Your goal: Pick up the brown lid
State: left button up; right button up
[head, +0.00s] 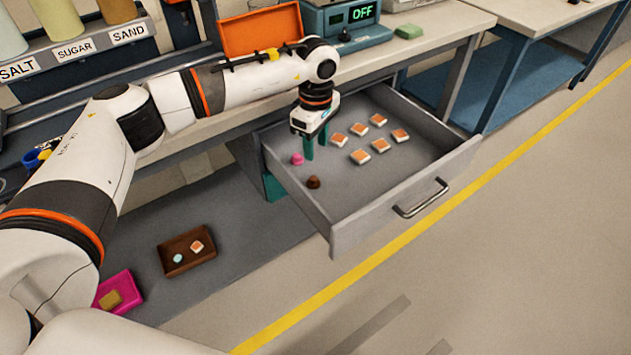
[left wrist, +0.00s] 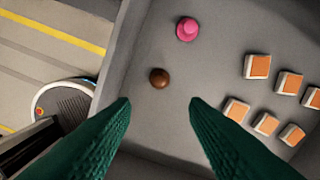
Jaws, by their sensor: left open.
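The brown lid (head: 313,182) is a small round knob-like piece lying on the floor of the open grey drawer (head: 408,173), near its left wall. In the left wrist view the brown lid (left wrist: 159,78) shows ahead of and roughly between my fingertips, apart from them. My left gripper (head: 316,148) has green fingers pointing down over the drawer, behind the brown lid in the head view. In the left wrist view the left gripper (left wrist: 160,103) is open, with nothing between its fingers. My right gripper is not in view.
A pink lid (head: 297,158) lies close to the brown one. Several white blocks with orange tops (head: 360,156) lie to the right in the drawer. The drawer walls stand around the lids.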

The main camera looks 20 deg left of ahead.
pick_arm(q)
send_over(314, 178)
jog(key=f, duration=0.5)
jog(key=shift+s+d+f, duration=0.1)
jog(key=shift+s+d, duration=0.1)
jog(key=shift+d, duration=0.05)
jog(key=f, duration=0.5)
jog(key=shift+w+a+f, duration=0.1)
jog(key=shift+a+f, duration=0.05)
jog(key=shift+a, duration=0.1)
jog(key=shift+f, duration=0.15)
grip_shut()
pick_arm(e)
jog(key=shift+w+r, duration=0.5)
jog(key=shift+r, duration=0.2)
